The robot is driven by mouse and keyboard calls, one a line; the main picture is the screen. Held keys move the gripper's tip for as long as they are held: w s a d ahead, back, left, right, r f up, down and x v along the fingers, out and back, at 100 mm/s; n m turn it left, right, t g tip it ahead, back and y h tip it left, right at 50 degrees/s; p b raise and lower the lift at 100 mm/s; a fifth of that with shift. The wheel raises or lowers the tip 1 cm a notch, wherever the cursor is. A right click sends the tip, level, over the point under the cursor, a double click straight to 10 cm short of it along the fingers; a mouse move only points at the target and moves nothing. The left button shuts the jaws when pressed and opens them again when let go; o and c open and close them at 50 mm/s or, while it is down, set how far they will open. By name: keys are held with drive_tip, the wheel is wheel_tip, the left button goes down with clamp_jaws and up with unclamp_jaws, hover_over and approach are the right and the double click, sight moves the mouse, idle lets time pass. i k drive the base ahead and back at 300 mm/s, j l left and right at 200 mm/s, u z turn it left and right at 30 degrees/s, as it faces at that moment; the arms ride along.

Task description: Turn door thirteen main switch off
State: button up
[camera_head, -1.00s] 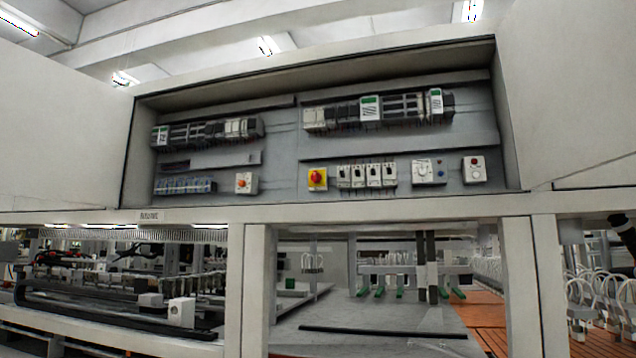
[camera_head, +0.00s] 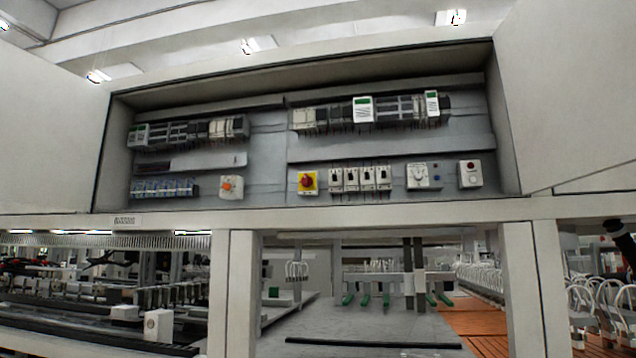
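An open electrical cabinet (camera_head: 268,150) stands ahead, with its grey back panel showing. A red rotary switch on a yellow plate (camera_head: 307,182) sits in the lower middle row. A smaller orange-red knob on a pale box (camera_head: 231,187) sits to its left. A label plate (camera_head: 126,221) is on the frame below the cabinet's left end; its text is too small to read. I cannot tell which door number this is, nor the exact position of the red knob. My gripper is not in view.
Several white breakers (camera_head: 360,180), a box with a dial (camera_head: 424,176) and a box with a red button (camera_head: 470,174) sit right of the red switch. Open door panels flank the cabinet. Frame posts (camera_head: 236,290) stand below it.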

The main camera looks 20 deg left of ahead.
sight(306, 180)
drive_tip(key=i+j+z, duration=0.15)
drive_tip(key=j+z, duration=0.2)
drive_tip(key=j, duration=0.45)
drive_tip(key=i+j+z, duration=0.1)
drive_tip(key=j+z, duration=0.25)
drive_tip(key=j, duration=0.5)
drive_tip(key=j+z, duration=0.35)
drive_tip(key=j, duration=0.5)
drive_tip(key=k+j+z, duration=0.2)
drive_tip(key=j+z, duration=0.15)
drive_tip(key=j, duration=0.45)
